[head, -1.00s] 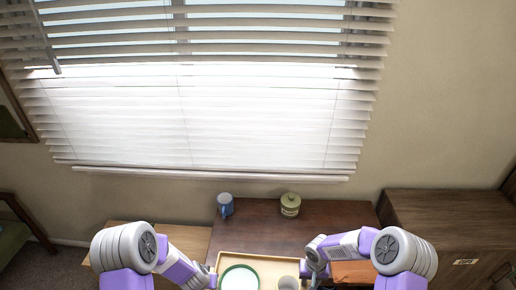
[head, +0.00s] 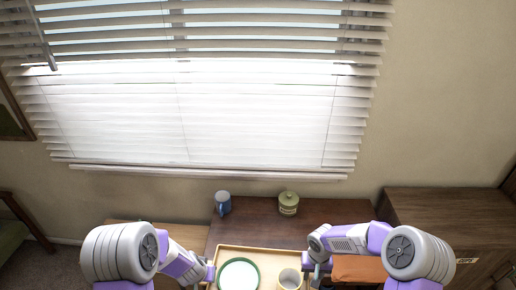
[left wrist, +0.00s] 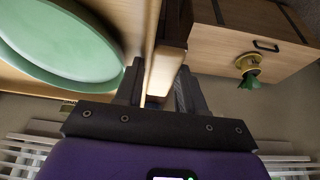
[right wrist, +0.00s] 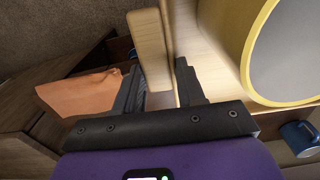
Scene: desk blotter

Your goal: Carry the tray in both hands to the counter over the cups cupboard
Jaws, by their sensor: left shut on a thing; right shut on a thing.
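The light wooden tray (head: 268,259) is at the bottom of the head view, its near side cut off. It carries a green-rimmed plate (head: 239,274) on the left and a pale cup (head: 290,279) on the right. My left gripper (head: 211,274) is shut on the tray's left wall, which shows between its fingers in the left wrist view (left wrist: 163,70). My right gripper (head: 313,272) is shut on the right wall, seen in the right wrist view (right wrist: 152,55). The dark wood cupboard (head: 450,225) at the right has a small label reading CUPS.
A dark brown desk top (head: 262,214) lies beyond the tray, with a blue mug (head: 223,203) and an olive lidded jar (head: 288,203) near its back. An orange-brown item (head: 357,269) lies beside my right arm. A window with blinds is behind.

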